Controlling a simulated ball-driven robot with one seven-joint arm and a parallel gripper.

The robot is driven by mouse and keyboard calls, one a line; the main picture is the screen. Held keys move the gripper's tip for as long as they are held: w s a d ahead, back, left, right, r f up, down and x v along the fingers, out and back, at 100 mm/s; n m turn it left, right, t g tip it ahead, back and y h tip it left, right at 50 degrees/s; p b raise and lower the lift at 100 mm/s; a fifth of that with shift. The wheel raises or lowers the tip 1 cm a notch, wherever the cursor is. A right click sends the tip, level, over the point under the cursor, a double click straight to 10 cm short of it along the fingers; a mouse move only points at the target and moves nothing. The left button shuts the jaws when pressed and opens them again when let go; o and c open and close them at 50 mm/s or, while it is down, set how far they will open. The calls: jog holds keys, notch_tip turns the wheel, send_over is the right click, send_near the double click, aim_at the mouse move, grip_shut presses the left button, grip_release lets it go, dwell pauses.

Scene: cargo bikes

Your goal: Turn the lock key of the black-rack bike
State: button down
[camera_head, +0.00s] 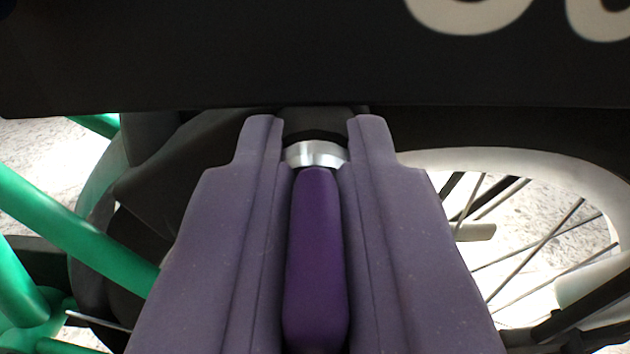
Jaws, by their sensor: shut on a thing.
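My gripper (317,150) fills the lower middle of the view, its two grey-purple fingers pointing away from me. It is shut on a purple key (316,260), whose long handle lies between the fingers. A silver ring (316,154) shows at the far end of the key, between the fingertips. A dark cylinder, apparently the lock (316,122), sits just beyond the ring, below the black box edge. How far the key is turned cannot be told. Whether the rack is black is hidden.
A black panel with pale lettering (200,60) spans the top, close above my fingertips. Green frame tubes (75,222) run at the left. A spoked wheel (530,225) with a pale rim or guard is at the right. Light gravelly ground shows behind.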

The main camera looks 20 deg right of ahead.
jog(key=m, duration=0.4)
jog(key=shift+a+m, duration=0.1)
jog(key=shift+m, duration=0.3)
jog(key=m, duration=0.4)
jog(key=shift+a, duration=0.1)
jog(key=m, duration=0.5)
jog(key=shift+a+m, duration=0.1)
jog(key=shift+m, duration=1.8)
jog(key=c, duration=1.3)
grip_release()
jog(key=shift+o, duration=0.3)
jog(key=shift+r, duration=0.15)
jog(key=shift+r, duration=0.1)
